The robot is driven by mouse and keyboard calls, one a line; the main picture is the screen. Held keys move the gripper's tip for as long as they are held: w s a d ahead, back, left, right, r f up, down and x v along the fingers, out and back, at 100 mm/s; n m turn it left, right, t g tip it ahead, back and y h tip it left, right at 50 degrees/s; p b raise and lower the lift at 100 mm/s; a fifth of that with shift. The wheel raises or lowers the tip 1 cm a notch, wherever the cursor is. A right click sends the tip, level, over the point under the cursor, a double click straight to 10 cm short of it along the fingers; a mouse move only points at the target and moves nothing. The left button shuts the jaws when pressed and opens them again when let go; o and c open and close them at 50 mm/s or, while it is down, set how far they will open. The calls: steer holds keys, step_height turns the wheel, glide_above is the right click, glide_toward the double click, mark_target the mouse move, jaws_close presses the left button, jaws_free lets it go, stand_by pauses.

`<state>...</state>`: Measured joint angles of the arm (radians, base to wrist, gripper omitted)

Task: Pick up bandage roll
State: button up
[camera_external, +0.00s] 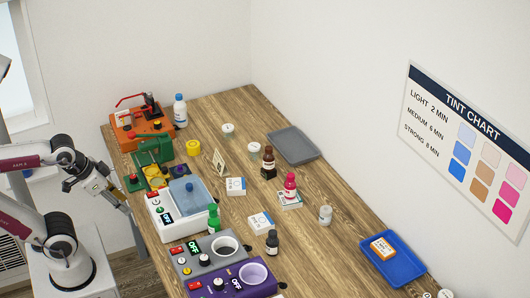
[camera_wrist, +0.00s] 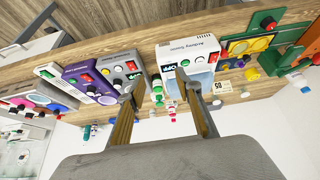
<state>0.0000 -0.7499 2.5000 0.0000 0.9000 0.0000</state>
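I cannot pick out a bandage roll for certain in either view. Small white round items, perhaps jars, stand on the table: one at the back (camera_external: 228,130), one near the brown bottle (camera_external: 254,148), and one to the right (camera_external: 325,215). An orange-and-white pack (camera_external: 382,248) lies in the blue tray (camera_external: 404,272). My gripper (camera_external: 124,206) hangs left of the table, beside its edge and apart from the objects. In the wrist view my gripper (camera_wrist: 160,90) has its two fingers wide apart, with nothing between them.
A white machine (camera_external: 168,226), grey box (camera_external: 190,262) and purple box (camera_external: 222,288) line the table's near left edge. An orange unit (camera_external: 122,138) stands behind. Bottles and small cartons fill the middle. A grey tray (camera_external: 294,146) lies at the back. Bare wood (camera_external: 320,255) shows right of centre.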

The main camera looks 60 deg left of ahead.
stand_by(0.4)
steer(key=o, duration=0.4)
